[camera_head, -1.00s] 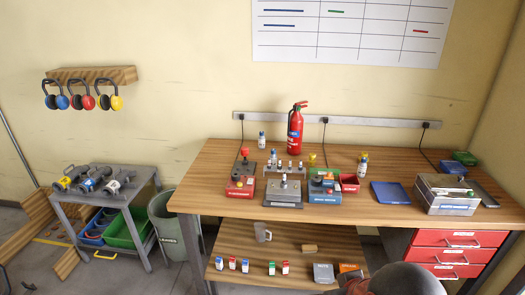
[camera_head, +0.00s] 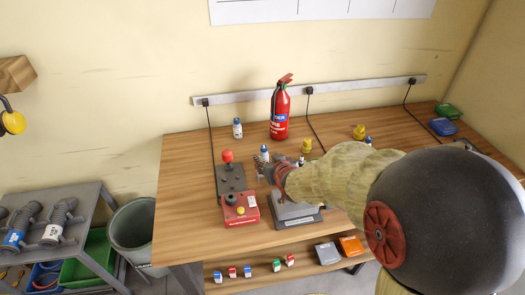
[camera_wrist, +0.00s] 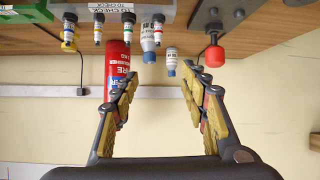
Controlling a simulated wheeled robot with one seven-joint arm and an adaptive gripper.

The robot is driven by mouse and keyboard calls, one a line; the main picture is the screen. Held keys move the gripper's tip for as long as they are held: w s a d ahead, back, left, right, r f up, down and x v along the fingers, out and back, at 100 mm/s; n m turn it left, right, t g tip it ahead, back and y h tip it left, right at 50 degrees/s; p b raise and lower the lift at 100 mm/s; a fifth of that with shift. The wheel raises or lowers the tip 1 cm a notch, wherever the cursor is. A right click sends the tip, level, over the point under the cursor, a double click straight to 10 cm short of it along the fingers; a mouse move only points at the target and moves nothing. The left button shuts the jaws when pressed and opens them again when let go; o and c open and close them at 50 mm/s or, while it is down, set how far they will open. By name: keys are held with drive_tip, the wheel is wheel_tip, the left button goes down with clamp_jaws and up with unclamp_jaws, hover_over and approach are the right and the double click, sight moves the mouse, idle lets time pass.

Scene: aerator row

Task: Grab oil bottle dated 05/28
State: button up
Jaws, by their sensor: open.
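Small white bottles with blue caps stand on the workbench. One (camera_head: 237,129) is at the back left, by the wall. Another bottle (camera_head: 264,153) is beside my gripper (camera_head: 268,170), and a third (camera_head: 368,141) is mostly hidden behind my arm. In the wrist view, which is upside down, a nearer bottle (camera_wrist: 149,42) and a farther bottle (camera_wrist: 171,62) show beyond the open fingers of my gripper (camera_wrist: 163,88). Nothing is between the fingertips. The date labels are too small to read.
A red fire extinguisher (camera_head: 280,108) stands at the back. A red-knobbed lever (camera_head: 228,170) and a red box (camera_head: 240,210) are left of my gripper. In the wrist view, small vials (camera_wrist: 98,28) stand in a row near the bottles. The bench's left side is clear.

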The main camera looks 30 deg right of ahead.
sight(265, 150)
drive_tip(key=shift+t, duration=0.8)
drive_tip(key=x, duration=0.4)
drive_tip(key=d+f+b+x, duration=0.1)
drive_tip(key=x, duration=0.4)
drive_tip(key=s+d+x, duration=0.1)
drive_tip(key=x, duration=0.4)
drive_tip(key=shift+d+f+b, duration=0.3)
drive_tip(key=shift+b, duration=0.05)
drive_tip(key=shift+w, duration=0.3)
drive_tip(key=shift+c, duration=0.6)
clamp_jaws()
